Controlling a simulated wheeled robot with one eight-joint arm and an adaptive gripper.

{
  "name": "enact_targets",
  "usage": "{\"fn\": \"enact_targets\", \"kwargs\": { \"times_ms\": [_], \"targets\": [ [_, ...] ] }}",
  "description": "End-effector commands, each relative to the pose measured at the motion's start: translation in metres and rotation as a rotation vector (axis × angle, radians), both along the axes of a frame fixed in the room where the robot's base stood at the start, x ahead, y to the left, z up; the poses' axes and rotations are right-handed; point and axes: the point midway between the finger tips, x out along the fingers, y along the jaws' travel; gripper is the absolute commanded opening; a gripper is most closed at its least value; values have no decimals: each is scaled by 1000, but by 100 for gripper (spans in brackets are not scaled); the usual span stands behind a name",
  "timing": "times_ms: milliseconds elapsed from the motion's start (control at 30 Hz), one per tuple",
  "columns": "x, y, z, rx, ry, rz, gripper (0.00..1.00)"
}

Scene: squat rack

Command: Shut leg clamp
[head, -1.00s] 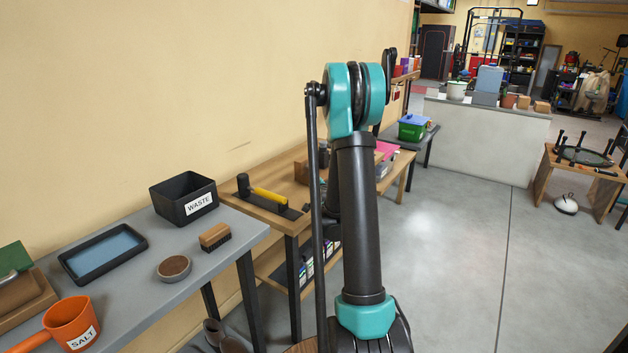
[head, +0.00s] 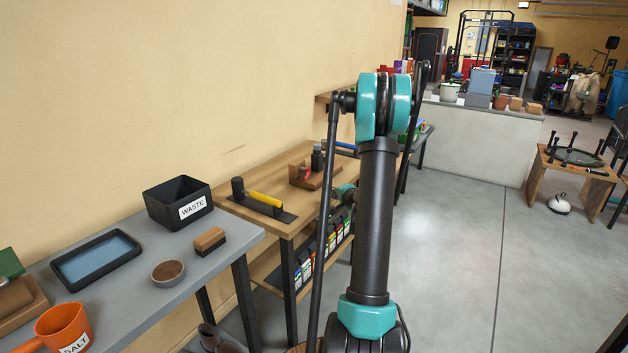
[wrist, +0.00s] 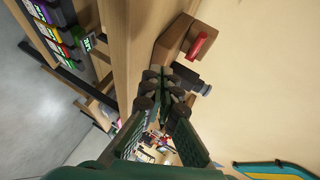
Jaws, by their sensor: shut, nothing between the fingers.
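I cannot tell for sure which thing is the leg clamp. A wooden fixture (head: 322,178) with a red grip (head: 306,172) and a dark upright cylinder (head: 317,157) sits on the wooden bench. The fixture also shows in the wrist view (wrist: 172,40), with its red grip (wrist: 199,45) and cylinder (wrist: 188,78). My gripper (wrist: 163,78) is shut and empty; its fingertips show in front of the fixture in the wrist view. I cannot tell whether they touch it. In the head view my arm hides part of the bench beyond the fixture.
A black plate with a yellow-handled tool (head: 264,203) lies on the wooden bench (head: 262,178). Colourful boxes (head: 312,258) stand on its lower shelf. A grey table with a waste bin (head: 180,203) and orange salt scoop (head: 64,328) is at left.

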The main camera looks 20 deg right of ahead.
Motion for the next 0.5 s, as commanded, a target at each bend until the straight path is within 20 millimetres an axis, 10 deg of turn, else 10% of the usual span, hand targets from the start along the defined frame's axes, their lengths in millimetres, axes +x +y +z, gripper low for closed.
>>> {"fn": "enact_targets", "kwargs": {
  "times_ms": [500],
  "targets": [
    [-2,-24,40,110,-177,142,0]
  ]
}}
